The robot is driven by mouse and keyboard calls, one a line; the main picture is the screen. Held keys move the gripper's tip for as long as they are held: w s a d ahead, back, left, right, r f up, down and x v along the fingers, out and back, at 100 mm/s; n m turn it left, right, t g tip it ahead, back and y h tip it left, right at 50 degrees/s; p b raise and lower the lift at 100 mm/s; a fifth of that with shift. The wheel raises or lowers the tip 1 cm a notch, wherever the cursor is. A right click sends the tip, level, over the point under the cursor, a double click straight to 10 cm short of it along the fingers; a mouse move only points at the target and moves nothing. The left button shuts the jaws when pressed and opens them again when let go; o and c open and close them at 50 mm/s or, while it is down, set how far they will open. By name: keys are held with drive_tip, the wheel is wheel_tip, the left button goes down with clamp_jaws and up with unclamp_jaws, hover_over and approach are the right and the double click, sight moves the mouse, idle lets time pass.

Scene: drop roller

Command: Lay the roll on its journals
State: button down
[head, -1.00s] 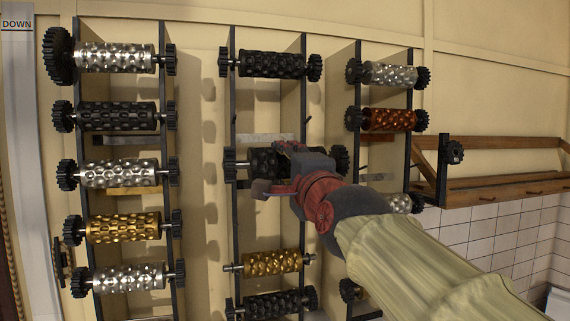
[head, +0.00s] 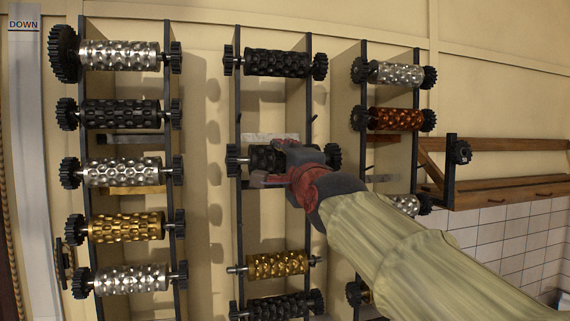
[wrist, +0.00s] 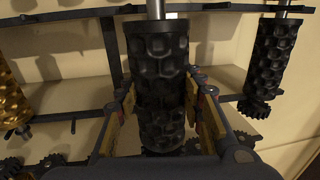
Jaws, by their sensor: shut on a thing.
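A black embossed roll (head: 262,158) with dark gears on both ends is at the middle rack, between the top black roll and a gold roll. In the wrist view the black roll (wrist: 157,60) runs up the middle, with its bare steel shaft at the top edge near a dark rail. My gripper (head: 272,163) is shut around the roll, a finger on each side; its yellow-padded fingers also show in the wrist view (wrist: 162,100). My gripper and arm hide part of the roll. I cannot tell whether its shaft ends touch the rack's uprights (head: 238,205).
A black roll (head: 276,63) lies above and a gold roll (head: 277,264) below in the same rack. Racks with more rolls stand left (head: 124,115) and right (head: 396,119). A wooden shelf (head: 505,190) is at right. Bare wall shows between racks.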

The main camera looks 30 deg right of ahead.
drive_tip(key=w+d+f+b, duration=0.1)
drive_tip(key=w+b, duration=0.2)
drive_tip(key=w, duration=0.4)
drive_tip(key=shift+d+f, duration=0.2)
drive_tip(key=shift+f, duration=0.15)
idle(0.4)
drive_tip(key=c, duration=1.2)
unclamp_jaws()
drive_tip(key=shift+f, duration=0.1)
drive_tip(key=shift+o, duration=0.7)
drive_tip(key=shift+w+f, duration=0.15)
drive_tip(key=v, duration=1.2)
